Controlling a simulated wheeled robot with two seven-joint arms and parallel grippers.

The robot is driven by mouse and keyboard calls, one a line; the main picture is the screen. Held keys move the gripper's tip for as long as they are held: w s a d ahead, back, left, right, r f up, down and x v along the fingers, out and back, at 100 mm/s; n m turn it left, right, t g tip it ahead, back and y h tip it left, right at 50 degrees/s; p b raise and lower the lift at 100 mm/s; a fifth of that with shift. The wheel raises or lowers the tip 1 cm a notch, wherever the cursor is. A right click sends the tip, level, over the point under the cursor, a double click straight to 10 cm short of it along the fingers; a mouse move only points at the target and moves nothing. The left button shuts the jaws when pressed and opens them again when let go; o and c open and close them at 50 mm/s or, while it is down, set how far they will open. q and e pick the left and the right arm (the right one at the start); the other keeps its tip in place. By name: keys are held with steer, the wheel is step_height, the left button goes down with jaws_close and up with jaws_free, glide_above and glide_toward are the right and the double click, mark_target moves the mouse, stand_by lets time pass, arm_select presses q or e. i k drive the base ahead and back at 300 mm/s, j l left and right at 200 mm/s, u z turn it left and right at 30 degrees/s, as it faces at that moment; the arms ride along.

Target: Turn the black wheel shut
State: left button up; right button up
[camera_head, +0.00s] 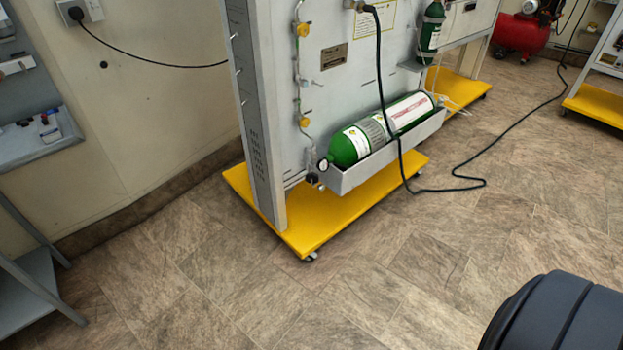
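A small black wheel (312,179) shows at the near left end of a green oxygen cylinder (349,147). It is low down, beside the cylinder's valve end, and too small to tell how far it is turned. The cylinder lies in a grey trough (390,157) on the front of the grey trainer panel (346,85). A round gauge (323,165) sits just above and right of the wheel. Neither of my grippers is in view.
The panel stands on a yellow wheeled base (330,217). A black cable (401,150) hangs across the trough onto the floor. A grey bench (40,140) is at left, a red compressor (520,35) at back right. The floor (200,270) in front is clear.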

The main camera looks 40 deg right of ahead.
mark_target(312, 178)
steer(key=i+j+z, duration=0.2)
steer(key=z, duration=0.15)
steer(key=i+j+z, duration=0.2)
steer(key=z, duration=0.15)
steer(key=i+j+z, duration=0.4)
steer(key=j+z, duration=0.25)
steer(key=i+j+z, duration=0.2)
steer(key=i, duration=0.25)
steer(key=i+j+z, duration=0.15)
steer(key=i, duration=0.3)
